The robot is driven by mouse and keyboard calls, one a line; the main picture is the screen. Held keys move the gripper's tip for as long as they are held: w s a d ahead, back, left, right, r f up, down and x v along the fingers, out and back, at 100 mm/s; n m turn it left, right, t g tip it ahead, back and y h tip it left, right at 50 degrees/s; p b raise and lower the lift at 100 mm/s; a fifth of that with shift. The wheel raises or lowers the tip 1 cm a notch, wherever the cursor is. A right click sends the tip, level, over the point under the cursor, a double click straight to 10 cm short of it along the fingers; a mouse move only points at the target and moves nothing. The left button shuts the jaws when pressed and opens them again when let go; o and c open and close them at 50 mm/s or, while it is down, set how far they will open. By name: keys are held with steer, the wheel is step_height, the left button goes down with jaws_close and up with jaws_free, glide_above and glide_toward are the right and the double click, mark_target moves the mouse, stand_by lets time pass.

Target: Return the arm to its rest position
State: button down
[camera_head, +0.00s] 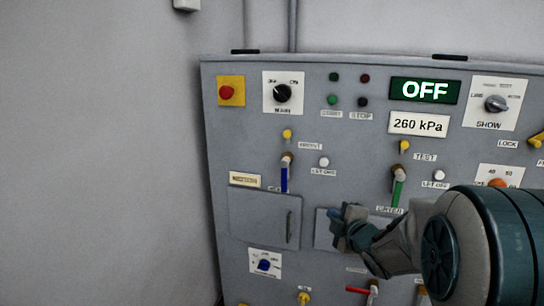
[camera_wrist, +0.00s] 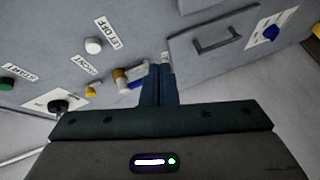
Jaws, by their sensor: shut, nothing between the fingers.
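My gripper (camera_head: 343,224) is in front of the grey control panel (camera_head: 225,130), over a pale cover right of the left door (camera_head: 262,217). Its fingers are together and hold nothing. In the wrist view my gripper (camera_wrist: 158,70) points at the panel face, its fingertips between the blue-handled lever (camera_wrist: 136,84) and a door with a dark handle (camera_wrist: 217,45). I cannot tell whether the fingertips touch the panel. My forearm comes in from the lower right and hides part of the panel.
The panel carries protruding levers, including a blue one (camera_head: 284,175), a green one (camera_head: 398,187) and a red one (camera_head: 357,290). A red button (camera_head: 227,92), MAIN knob (camera_head: 283,93), green OFF display (camera_head: 425,90) and 260 kPa plate (camera_head: 418,124) sit higher. Bare wall is at left.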

steer(key=s+d+r+m+g+h+p, duration=0.3)
steer(key=s+r+m+g+h+p, duration=0.2)
steer(key=s+r+m+p, duration=0.65)
steer(key=s+a+r+m+g+p, duration=0.3)
steer(key=s+r+p, duration=0.2)
steer(key=s+p, duration=0.2)
steer(key=s+a+r+m+g+y+p, duration=0.1)
steer(key=s+a+r+m+g+p, duration=0.2)
steer(key=s+r+p, duration=0.3)
steer(key=s+g+p, duration=0.1)
steer(key=s+p, duration=0.1)
steer(key=s, duration=0.2)
steer(key=shift+s+m+g, duration=0.3)
steer(key=shift+s+m, duration=0.05)
stand_by(0.3)
